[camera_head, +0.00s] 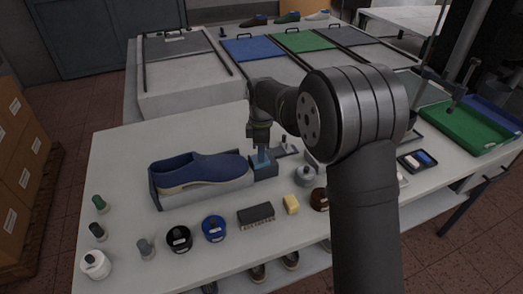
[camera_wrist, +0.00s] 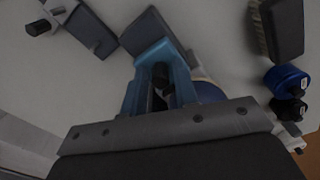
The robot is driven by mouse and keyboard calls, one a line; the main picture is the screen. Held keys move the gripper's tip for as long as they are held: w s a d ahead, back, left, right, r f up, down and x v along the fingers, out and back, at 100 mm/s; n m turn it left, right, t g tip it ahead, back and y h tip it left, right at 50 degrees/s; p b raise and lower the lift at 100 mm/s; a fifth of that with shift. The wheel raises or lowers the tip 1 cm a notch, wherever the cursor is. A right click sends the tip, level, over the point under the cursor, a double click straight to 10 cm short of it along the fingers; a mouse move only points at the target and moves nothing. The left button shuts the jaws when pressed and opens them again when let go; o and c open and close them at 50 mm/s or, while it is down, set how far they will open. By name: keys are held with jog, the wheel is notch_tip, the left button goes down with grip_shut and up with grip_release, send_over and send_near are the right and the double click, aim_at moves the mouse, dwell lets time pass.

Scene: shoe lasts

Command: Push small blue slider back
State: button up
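In the wrist view, blue surfaces (camera_wrist: 160,52) lie in front of and around a dark knob. My gripper (camera_head: 261,148) points down right over the slider. In the wrist view, my gripper (camera_wrist: 161,88) reaches to the knob, which sits between its fingers. Whether the fingers touch or clasp it I cannot tell. The slider's lower part is hidden by the gripper.
A grey block with a dark knob (camera_head: 284,147) stands close to the right. A dark brush (camera_head: 256,215), a yellow block (camera_head: 291,204) and several jars, including a blue one (camera_head: 214,228), stand toward the front. The table (camera_head: 115,165) is bare left of the shoe.

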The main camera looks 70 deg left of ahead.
grip_shut()
jog(key=shift+w, duration=1.6)
jog(key=shift+o, duration=1.8)
grip_release()
notch_tip(320, 180, up, 18)
jog(key=shift+f, duration=0.25)
notch_tip(320, 180, down, 18)
jog(key=shift+s+r, duration=0.1)
jog(key=shift+r, duration=0.1)
jog(key=shift+s, duration=0.1)
